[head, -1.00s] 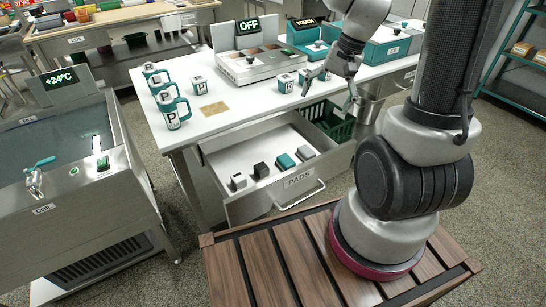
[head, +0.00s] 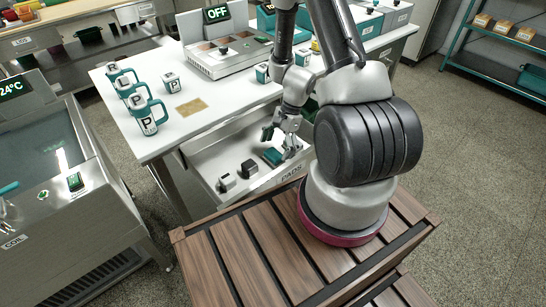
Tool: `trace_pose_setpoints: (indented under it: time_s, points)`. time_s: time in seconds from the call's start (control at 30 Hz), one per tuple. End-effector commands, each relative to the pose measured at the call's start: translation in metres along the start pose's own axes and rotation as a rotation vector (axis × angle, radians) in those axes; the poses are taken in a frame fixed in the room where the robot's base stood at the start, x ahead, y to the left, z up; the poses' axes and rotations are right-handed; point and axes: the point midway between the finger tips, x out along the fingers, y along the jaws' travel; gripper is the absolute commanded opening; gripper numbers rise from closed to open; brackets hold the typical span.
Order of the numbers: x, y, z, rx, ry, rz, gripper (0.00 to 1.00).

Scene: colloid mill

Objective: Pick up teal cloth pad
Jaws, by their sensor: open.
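The teal cloth pad (head: 271,157) lies in the open drawer labelled PADS, in the head view. It is in a row with a white pad (head: 227,182) and a black pad (head: 250,168) to its left. My gripper (head: 280,144) is open, pointing down into the drawer, just above or beside the teal pad. Its fingers cover part of the pad's surroundings, and I cannot tell whether they touch it. The grey pad that sat to the right of the teal one is hidden or nearly hidden by the gripper.
The drawer (head: 207,163) is pulled out below the white worktop (head: 150,143). A metal bath unit (head: 60,205) stands at left.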

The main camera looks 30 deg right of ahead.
Motion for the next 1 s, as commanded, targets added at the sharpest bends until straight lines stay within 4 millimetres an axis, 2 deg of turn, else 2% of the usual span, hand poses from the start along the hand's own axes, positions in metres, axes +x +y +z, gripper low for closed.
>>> trace_pose_setpoints:
  time_s: [0.1, 0.2, 0.47, 0.7, 0.73, 1.0]
  points:
    - [0.020, -0.002, 0.000, -0.001, -0.001, 0.003, 0.92]
    - [0.030, -0.002, 0.001, -0.002, -0.001, 0.002, 0.92]
    - [0.033, -0.002, 0.001, -0.002, 0.000, 0.000, 0.92]
    - [0.033, -0.002, 0.001, -0.002, 0.000, 0.000, 0.50]
    - [0.033, -0.002, 0.001, -0.002, 0.000, 0.000, 0.46]
    - [0.033, -0.002, 0.001, -0.002, 0.000, 0.000, 0.46]
